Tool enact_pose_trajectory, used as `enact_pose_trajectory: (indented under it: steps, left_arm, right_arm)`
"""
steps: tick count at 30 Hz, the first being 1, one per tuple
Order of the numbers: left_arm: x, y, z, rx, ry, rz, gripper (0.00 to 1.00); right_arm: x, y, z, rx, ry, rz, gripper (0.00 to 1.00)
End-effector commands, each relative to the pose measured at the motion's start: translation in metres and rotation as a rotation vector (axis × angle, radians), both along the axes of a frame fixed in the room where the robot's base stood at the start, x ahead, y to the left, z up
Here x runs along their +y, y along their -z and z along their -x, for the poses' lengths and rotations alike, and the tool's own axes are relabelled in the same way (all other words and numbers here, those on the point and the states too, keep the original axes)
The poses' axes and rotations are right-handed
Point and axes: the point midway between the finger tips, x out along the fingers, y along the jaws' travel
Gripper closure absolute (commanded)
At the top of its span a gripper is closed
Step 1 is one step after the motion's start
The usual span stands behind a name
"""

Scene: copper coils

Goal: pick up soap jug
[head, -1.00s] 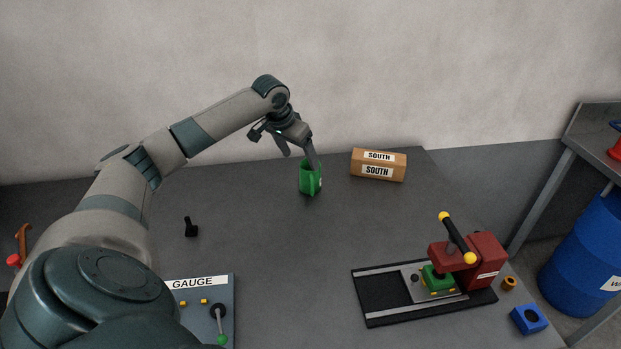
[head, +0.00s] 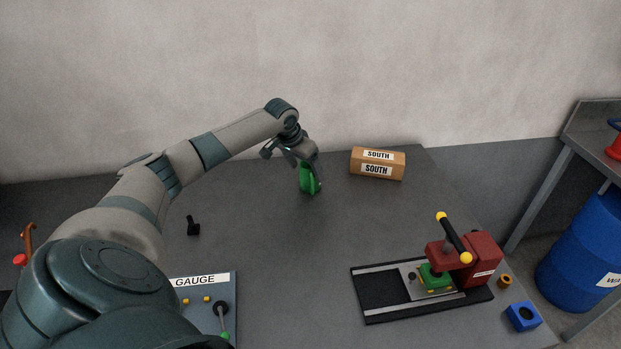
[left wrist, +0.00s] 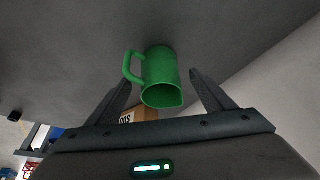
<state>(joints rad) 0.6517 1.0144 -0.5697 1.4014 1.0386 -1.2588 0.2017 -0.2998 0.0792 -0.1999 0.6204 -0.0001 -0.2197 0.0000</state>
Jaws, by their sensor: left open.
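The green soap jug (head: 310,184) stands upright on the grey table near its back edge, left of the cardboard box. In the left wrist view the jug (left wrist: 161,76) shows its open top and a handle on its left side. My left gripper (head: 308,171) is over the jug and hides its upper part in the head view. In the left wrist view the left gripper's (left wrist: 159,84) two fingers are spread to either side of the jug, with gaps visible. My right gripper is not in view.
A cardboard box (head: 377,163) marked SOUTH stands right of the jug. A red press on a black base (head: 385,294) is at the front right, with a blue block (head: 523,316) beside it. A gauge board (head: 188,320) is at the front left. The table's middle is clear.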

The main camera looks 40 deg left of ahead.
Motion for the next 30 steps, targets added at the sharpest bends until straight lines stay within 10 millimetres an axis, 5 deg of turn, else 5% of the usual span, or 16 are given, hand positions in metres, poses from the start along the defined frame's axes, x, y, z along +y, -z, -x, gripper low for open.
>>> enact_pose_trajectory:
  steps: [12,26,30]
  left_arm:
    - [0.001,0.036,-0.016,0.001,0.0,-0.001,0.25]
    - [0.001,0.037,-0.017,0.001,0.001,0.0,0.25]
    - [0.001,0.037,-0.017,0.001,0.001,0.0,0.51]
  right_arm:
    - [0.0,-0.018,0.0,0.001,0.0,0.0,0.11]
    - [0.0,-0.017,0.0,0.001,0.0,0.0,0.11]
    - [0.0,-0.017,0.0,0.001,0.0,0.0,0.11]
